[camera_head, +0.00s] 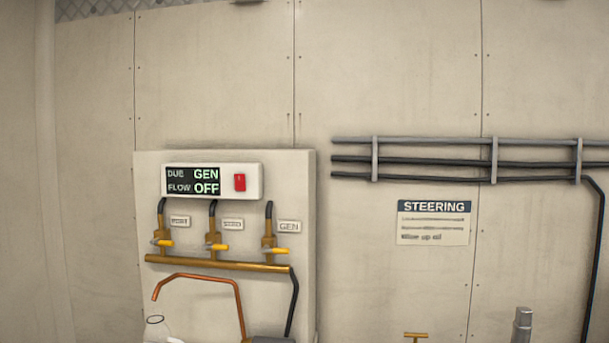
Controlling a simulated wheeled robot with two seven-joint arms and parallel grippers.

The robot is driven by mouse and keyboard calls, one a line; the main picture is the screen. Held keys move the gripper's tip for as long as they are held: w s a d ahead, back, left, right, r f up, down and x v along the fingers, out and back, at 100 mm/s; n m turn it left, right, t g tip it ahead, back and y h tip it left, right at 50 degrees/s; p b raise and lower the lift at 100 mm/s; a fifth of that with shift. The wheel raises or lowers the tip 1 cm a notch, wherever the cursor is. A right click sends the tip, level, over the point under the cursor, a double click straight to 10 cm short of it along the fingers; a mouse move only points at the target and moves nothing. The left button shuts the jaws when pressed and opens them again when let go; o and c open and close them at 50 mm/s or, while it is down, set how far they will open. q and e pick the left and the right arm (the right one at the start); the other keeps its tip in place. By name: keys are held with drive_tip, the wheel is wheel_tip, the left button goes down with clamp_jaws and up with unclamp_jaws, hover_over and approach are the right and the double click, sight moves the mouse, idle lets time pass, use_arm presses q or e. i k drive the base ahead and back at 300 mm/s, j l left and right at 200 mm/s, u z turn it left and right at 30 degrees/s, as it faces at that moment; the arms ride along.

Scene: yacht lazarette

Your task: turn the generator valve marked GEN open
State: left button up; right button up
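The GEN valve (269,241) is the rightmost of three brass valves on a pale wall board (230,160). Its yellow lever (281,250) points right, across the upright hose and pipe. The GEN tag (289,227) is to the right of the valve. The middle valve (213,239) and the left valve (163,239) also have yellow levers pointing right; their tags are too blurred to read surely. The display (193,181) above reads DUE GEN, FLOW OFF, beside a red switch (239,182). Neither gripper is in view.
A brass manifold pipe (217,264) runs below the valves, with a copper pipe (238,300) and black hose (292,305) under it. A STEERING sign (433,222) and cable runs (460,162) are on the wall at right. A grey post (522,325) stands at lower right.

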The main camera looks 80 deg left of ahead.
sight(266, 249)
drive_tip(key=u, duration=3.4)
